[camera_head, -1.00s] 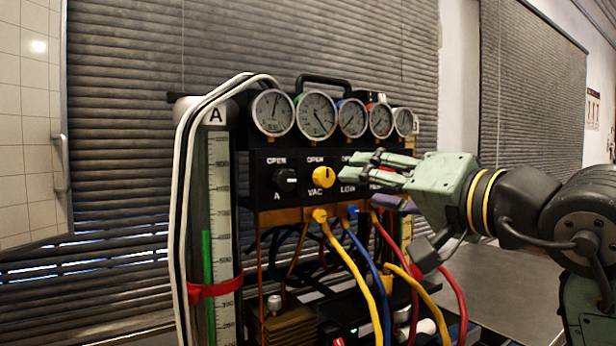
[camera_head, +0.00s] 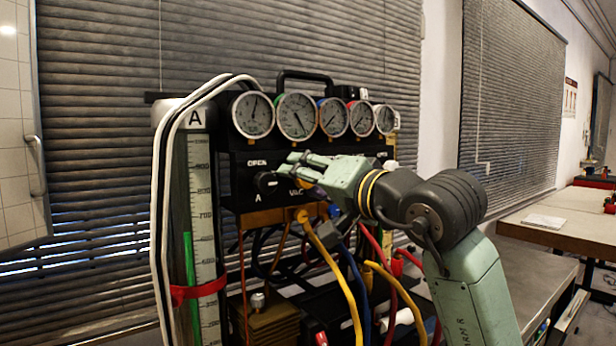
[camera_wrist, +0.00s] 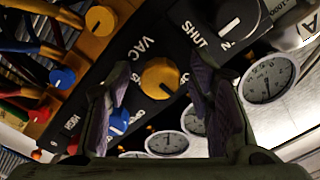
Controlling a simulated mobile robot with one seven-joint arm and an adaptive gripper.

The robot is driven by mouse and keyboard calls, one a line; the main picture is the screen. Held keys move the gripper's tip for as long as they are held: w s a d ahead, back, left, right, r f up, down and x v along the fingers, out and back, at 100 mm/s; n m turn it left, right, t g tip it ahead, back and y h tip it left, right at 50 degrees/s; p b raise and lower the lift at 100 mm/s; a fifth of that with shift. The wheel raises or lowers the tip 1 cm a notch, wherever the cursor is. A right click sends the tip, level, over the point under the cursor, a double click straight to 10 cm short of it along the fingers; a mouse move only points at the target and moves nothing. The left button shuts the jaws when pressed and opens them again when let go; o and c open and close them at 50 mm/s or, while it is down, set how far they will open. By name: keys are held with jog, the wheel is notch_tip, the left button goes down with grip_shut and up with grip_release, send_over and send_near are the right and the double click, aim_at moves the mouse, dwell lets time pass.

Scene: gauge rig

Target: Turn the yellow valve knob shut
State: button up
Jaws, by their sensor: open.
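The yellow valve knob (camera_wrist: 160,77) is on the black panel beside the white "VAC" lettering. In the wrist view it shows between the two spread fingers of my gripper (camera_wrist: 158,92), with gaps on both sides. Whether the fingertips reach around the knob or stay in front of it, I cannot tell. In the head view my open gripper (camera_head: 286,168) is at the panel and covers most of the knob; only a bit of yellow (camera_head: 308,184) shows.
The black knob A (camera_head: 266,182) sits just left of my fingertips; it also shows in the wrist view (camera_wrist: 238,18). Several gauges (camera_head: 297,115) line the panel top. A yellow hose (camera_head: 342,281) and a blue hose hang below. The glass cylinder (camera_head: 202,230) stands left.

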jog(key=shift+c, duration=0.3)
grip_shut()
dwell(0.3)
jog(key=m+b, duration=0.2)
jog(key=m, duration=0.2)
jog(key=shift+f+m+b, duration=0.15)
jog(key=shift+m+b, duration=0.25)
jog(key=m+b, duration=0.2)
jog(key=m, duration=0.2)
jog(key=shift+m, duration=0.3)
jog(key=m+b, duration=0.2)
jog(key=m, duration=0.2)
jog(key=shift+m+b, duration=1)
jog(key=shift+m, duration=1.3)
